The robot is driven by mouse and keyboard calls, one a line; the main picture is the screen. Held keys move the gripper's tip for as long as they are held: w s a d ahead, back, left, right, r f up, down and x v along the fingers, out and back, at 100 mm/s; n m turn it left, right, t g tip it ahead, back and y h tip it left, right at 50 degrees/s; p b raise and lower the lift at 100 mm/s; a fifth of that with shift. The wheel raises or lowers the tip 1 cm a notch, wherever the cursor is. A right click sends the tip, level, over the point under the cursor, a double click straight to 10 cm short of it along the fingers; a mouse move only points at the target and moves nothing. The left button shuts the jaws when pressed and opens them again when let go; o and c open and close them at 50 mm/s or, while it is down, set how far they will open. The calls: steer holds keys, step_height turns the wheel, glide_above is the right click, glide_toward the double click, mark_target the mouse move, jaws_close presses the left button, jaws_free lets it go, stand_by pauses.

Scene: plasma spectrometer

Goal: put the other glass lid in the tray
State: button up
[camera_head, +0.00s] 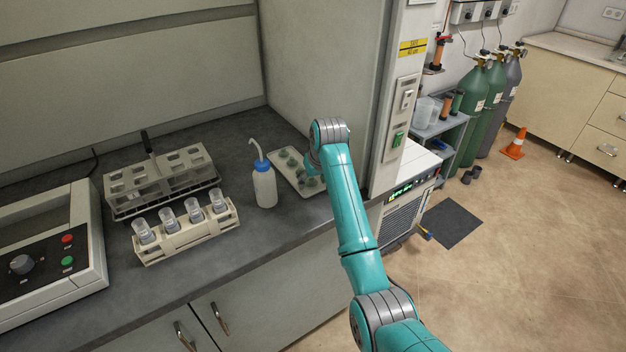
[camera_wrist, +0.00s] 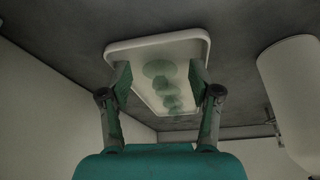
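The white tray (camera_head: 284,177) lies on the dark bench near the cabinet's side wall. It holds several greenish glass lids (camera_head: 291,162) in a row. In the wrist view the tray (camera_wrist: 150,43) shows beyond my fingers, with the lids (camera_wrist: 160,68) seen between them. My gripper (camera_wrist: 160,78) is over the tray, its two fingers apart, and no lid touches either finger. In the head view my arm hides most of the gripper and the tray's right end. I cannot tell which lid is the other one.
A blue-capped wash bottle (camera_head: 264,187) stands just left of the tray; its white body (camera_wrist: 292,95) shows in the wrist view. Further left are a holder (camera_head: 190,240) with several glass cups, a grey rack (camera_head: 155,192) and an instrument (camera_head: 85,270). Bare bench lies in front of the bottle.

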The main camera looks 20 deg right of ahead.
steer(key=shift+r, duration=0.1)
steer(key=v, duration=1.2)
